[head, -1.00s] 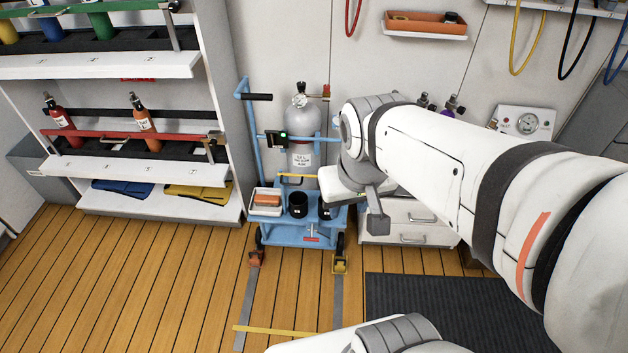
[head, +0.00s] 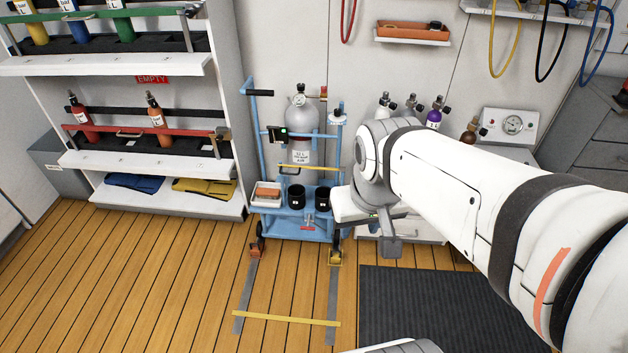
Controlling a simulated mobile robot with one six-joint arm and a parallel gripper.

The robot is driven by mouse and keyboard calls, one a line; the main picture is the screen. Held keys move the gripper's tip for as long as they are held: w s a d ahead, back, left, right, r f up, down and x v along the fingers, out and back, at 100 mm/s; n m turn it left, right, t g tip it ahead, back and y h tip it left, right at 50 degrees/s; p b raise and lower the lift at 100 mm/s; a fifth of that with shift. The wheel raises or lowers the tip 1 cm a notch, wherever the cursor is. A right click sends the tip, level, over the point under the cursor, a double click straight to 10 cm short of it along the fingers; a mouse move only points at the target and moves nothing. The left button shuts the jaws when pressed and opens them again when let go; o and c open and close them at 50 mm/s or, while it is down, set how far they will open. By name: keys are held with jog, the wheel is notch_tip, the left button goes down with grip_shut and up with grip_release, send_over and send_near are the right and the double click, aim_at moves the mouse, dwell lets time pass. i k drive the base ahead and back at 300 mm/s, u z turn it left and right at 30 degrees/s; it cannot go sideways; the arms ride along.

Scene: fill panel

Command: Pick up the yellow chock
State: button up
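The yellow chock (head: 335,257) is a small block on the floor at the foot of the blue trolley (head: 296,229), by its right wheel. It stands at the top end of the right grey floor strip. My gripper (head: 389,244) is at the end of my white arm, right of the chock in the picture and apart from it. Only a grey part of it shows. Its fingertips cannot be made out, and no held object is visible.
A red-orange chock (head: 256,251) is by the trolley's left wheel. The trolley carries a grey cylinder (head: 301,118), black cups and a white tray. A dark mat (head: 425,310) lies to the right. Shelves (head: 165,200) stand at left.

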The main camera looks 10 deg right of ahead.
aim_at(336, 255)
jog(key=z, duration=0.1)
jog(key=i, duration=0.9)
jog(key=u, duration=0.05)
